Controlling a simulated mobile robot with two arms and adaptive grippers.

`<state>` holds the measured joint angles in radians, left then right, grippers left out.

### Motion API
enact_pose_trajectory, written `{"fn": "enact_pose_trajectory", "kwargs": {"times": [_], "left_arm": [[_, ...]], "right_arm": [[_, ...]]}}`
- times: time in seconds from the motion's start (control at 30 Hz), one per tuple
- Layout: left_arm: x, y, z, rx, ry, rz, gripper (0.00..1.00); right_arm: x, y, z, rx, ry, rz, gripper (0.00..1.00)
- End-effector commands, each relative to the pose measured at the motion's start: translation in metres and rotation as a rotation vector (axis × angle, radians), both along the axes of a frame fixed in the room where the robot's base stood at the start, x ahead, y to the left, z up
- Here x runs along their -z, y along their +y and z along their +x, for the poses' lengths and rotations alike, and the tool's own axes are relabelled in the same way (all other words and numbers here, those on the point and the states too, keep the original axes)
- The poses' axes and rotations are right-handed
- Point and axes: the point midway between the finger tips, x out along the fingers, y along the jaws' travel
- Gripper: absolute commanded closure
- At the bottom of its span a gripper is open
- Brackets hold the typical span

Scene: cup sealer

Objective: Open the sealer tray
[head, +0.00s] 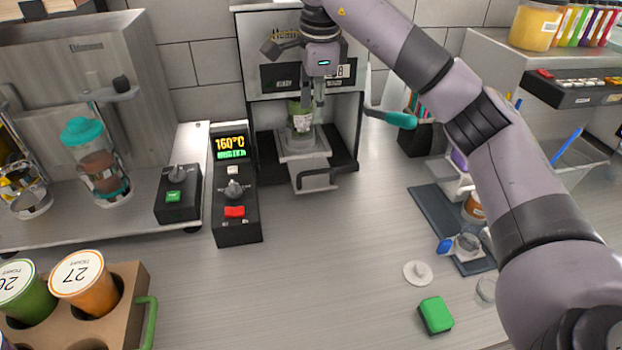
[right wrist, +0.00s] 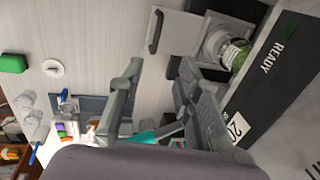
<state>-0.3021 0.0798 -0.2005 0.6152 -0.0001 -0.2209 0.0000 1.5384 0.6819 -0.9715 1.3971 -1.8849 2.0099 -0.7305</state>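The cup sealer (head: 248,75) stands against the tiled wall, with a dark base. Its grey tray (head: 316,182) sits low in the bay, its front end and dark handle (head: 344,170) at the front. A clear cup with green contents and a label (head: 301,122) stands in the tray's holder. My right gripper (head: 313,100) is in front of the sealer, above the tray and partly covering the cup. In the right wrist view its fingers (right wrist: 158,68) are spread and empty, apart from the tray handle (right wrist: 155,30). My left gripper is out of view.
A control box reading 160°C (head: 236,190) stands left of the sealer. A brown cup holder (head: 130,300) is front left. A white lid (head: 418,272) and green block (head: 436,315) lie right of centre. The counter before the tray is clear.

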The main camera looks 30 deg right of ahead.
Motion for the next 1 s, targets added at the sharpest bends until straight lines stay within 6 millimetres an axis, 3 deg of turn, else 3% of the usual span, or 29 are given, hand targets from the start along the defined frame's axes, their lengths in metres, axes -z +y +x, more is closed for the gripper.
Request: {"fn": "enact_pose_trajectory", "kwargs": {"times": [0.07, 0.27, 0.37, 1.0], "left_arm": [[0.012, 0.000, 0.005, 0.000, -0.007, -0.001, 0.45], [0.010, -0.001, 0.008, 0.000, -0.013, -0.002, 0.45], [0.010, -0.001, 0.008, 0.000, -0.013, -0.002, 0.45], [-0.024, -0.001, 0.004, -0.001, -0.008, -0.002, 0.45]], "right_arm": [[0.012, 0.000, 0.000, 0.000, -0.001, 0.001, 0.69], [0.021, 0.000, 0.002, -0.002, 0.002, 0.001, 0.69], [0.035, 0.000, 0.004, -0.001, 0.005, 0.001, 0.69], [0.160, -0.007, 0.028, 0.000, 0.004, 0.001, 0.69]]}}
